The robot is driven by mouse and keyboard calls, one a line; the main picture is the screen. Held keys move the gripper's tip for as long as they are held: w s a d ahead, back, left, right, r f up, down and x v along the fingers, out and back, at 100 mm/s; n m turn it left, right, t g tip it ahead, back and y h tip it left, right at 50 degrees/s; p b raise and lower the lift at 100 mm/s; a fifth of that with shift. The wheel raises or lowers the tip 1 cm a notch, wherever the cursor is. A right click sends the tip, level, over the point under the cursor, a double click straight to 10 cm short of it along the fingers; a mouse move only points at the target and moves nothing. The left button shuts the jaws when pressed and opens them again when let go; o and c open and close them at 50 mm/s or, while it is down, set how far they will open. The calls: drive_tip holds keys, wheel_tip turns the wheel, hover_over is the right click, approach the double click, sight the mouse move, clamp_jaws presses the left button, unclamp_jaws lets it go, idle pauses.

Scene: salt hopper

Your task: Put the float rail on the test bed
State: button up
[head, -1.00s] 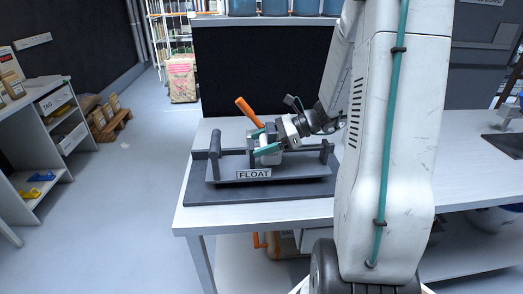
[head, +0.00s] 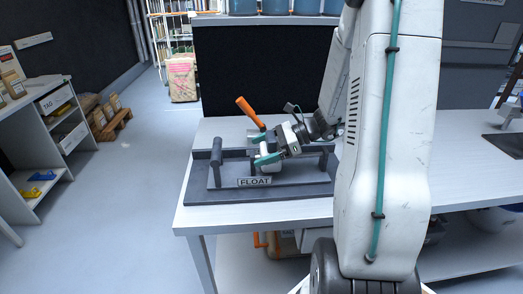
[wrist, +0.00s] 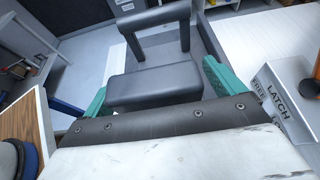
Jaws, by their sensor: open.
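The float rail (head: 232,182) is a long dark grey piece with a FLOAT label and upright ends. It sits on the dark flat test bed (head: 205,197) on the white table, apparently touching it. My gripper (head: 262,148) is at the rail's middle, its teal fingers apart above and below a pale block. The arm hides part of the rail's right side.
An orange handle (head: 250,112) rises behind my gripper. The white table (head: 225,220) continues right, with a dark flat plate (head: 505,145) on it. A shelf with tagged bins (head: 55,100) stands left across clear floor. A white LATCH box (wrist: 280,100) shows in the wrist view.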

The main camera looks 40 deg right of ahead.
drive_tip(key=v, duration=1.2)
idle(0.8)
